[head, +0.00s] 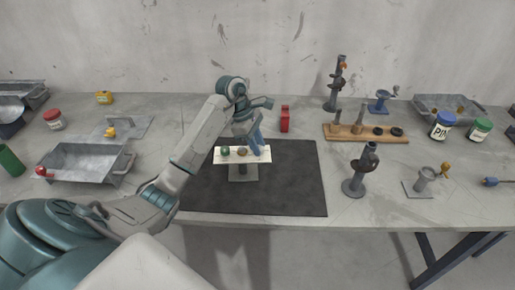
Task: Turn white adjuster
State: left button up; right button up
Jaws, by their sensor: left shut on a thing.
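A white panel (229,159) stands on a grey post and base (243,178) on the dark mat. A green knob (225,151) and a brownish knob (242,151) sit on its top. My left gripper (261,153) reaches down from above onto the right end of the panel, beside the brownish knob. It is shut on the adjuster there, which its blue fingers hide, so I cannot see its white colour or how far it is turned. My right gripper is not in view.
The dark mat (297,190) is clear right of the panel. A red block (284,119) stands behind it. A wooden rack (350,133) and a dark stand (359,175) are to the right. A metal tray (75,178) lies left, near my arm.

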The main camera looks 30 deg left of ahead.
pick_arm(q)
jog(key=n+b, duration=0.1)
jog(key=n, duration=0.1)
jog(key=n+t+b, duration=0.1)
jog(key=b, duration=0.1)
jog(key=shift+s+f+n+t, duration=0.1)
jog(key=shift+f+n+t, duration=0.1)
jog(key=shift+n+t, duration=0.15)
jog(key=shift+d+n+y+b, duration=0.1)
jog(key=shift+n+y+b, duration=0.3)
jog(key=shift+n+b, duration=0.45)
jog(key=n+t+b, duration=0.1)
jog(key=n, duration=0.2)
jog(key=shift+s+y, duration=0.1)
jog(key=shift+y, duration=0.3)
jog(key=n, duration=0.1)
jog(key=n+y+b, duration=0.1)
jog(key=n, duration=0.1)
jog(key=shift+d+r+t, duration=0.15)
jog(key=shift+t, duration=0.2)
jog(key=shift+n+y, duration=0.4)
jog(key=shift+n, duration=0.8)
jog(key=o, duration=1)
